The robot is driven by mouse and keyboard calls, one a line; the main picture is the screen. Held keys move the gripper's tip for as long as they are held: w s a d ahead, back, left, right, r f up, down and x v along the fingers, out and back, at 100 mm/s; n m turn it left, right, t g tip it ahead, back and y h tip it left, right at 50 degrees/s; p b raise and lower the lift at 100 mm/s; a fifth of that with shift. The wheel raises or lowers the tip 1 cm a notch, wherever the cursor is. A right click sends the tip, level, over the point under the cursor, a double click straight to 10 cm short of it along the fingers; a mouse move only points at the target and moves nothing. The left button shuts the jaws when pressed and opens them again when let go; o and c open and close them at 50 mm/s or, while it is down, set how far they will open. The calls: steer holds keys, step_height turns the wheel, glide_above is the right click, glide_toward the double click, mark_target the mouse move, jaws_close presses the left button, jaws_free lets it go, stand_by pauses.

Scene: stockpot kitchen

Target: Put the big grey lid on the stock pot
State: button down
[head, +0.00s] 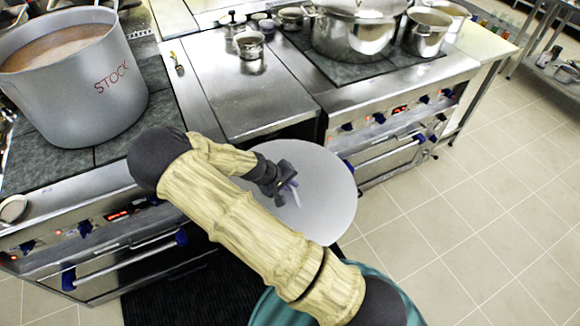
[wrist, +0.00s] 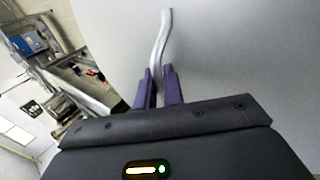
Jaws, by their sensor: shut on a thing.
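The big grey lid (head: 328,195) is a large pale disc in the head view, held off the stoves in front of the steel counter. It fills much of the wrist view (wrist: 240,60). My gripper (head: 288,190) is shut on the lid's curved metal handle; in the wrist view its purple fingers (wrist: 160,88) close around the handle. The grey stock pot (head: 75,95), marked STOCK, stands on the left stove at the upper left, uncovered, with brown liquid inside. My forearm hides part of the lid.
A steel counter (head: 245,95) between the stoves holds a small pot (head: 249,45). A large shiny pot (head: 352,35) and a smaller one (head: 427,32) stand on the right stove. Tiled floor (head: 480,220) is clear on the right. A small round dish (head: 13,208) sits at the left stove's front edge.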

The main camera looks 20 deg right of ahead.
steer(key=s+f+m+g, duration=0.1)
steer(key=s+f+m, duration=0.2)
steer(key=f, duration=1.3)
steer(key=shift+s+d+g, duration=0.15)
steer(key=shift+s+g, duration=0.25)
steer(key=shift+s, duration=0.3)
steer(key=shift+f, duration=0.1)
steer(key=shift+w+d, duration=0.1)
